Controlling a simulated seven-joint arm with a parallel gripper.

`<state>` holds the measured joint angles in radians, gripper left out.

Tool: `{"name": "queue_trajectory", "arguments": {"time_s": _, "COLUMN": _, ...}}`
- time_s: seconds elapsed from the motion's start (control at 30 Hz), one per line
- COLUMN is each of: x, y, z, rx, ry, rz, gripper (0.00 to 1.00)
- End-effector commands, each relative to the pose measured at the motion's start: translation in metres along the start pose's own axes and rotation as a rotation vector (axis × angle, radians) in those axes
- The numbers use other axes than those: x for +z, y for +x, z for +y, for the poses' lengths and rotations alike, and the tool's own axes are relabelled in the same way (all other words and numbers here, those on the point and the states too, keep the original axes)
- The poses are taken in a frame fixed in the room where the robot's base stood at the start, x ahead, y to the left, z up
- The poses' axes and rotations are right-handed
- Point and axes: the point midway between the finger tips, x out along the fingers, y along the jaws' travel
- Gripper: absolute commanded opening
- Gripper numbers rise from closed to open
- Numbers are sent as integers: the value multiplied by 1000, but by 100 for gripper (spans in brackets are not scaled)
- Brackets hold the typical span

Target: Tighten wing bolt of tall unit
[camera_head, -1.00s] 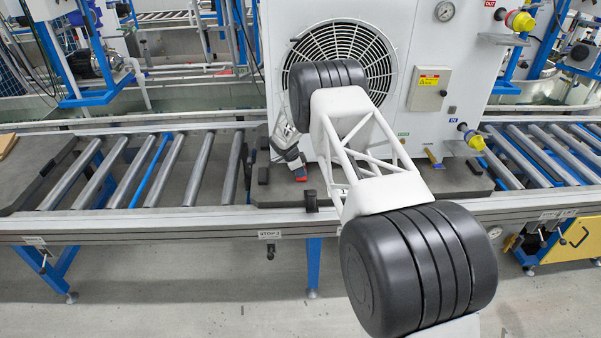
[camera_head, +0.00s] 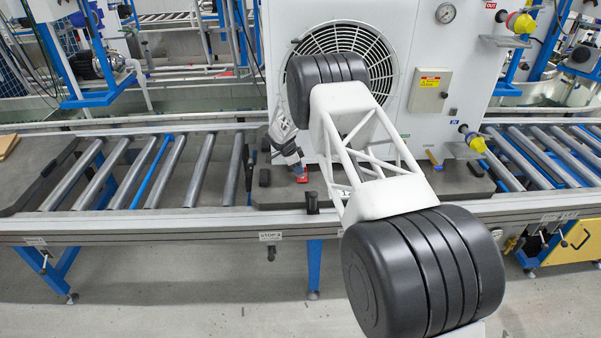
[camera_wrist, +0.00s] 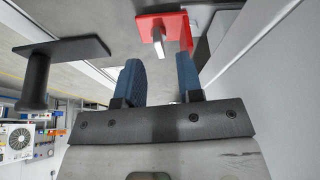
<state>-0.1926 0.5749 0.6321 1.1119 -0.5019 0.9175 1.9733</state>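The tall unit (camera_head: 440,40) is a white cabinet with a round fan grille on a dark pallet. At its lower left foot, a small red bracket (camera_head: 301,175) shows below my gripper (camera_head: 296,164). In the wrist view the red bracket (camera_wrist: 161,27) carries a grey upright tab (camera_wrist: 159,43), which looks like the wing bolt. My gripper (camera_wrist: 160,62) is open there, its two blue fingers apart. The tab appears beyond the fingertips, in line with the gap and not visibly touched. My gripper hides part of the foot in the head view.
A black post with a flat plate (camera_wrist: 62,50) stands left of the fingers in the wrist view. The cabinet's white wall (camera_wrist: 280,90) is close on the right. A roller conveyor (camera_head: 130,175) runs on both sides of the pallet (camera_head: 440,185).

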Motion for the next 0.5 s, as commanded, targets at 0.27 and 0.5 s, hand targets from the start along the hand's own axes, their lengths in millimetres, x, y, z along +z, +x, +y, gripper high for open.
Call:
{"name": "queue_trajectory", "arguments": {"time_s": 0.27, "x": 34, "y": -26, "z": 0, "rx": 0, "ry": -2, "rz": -1, "gripper": 34}}
{"name": "queue_trajectory", "arguments": {"time_s": 0.5, "x": 72, "y": -42, "z": 0, "rx": 0, "ry": -1, "rz": 0, "gripper": 34}}
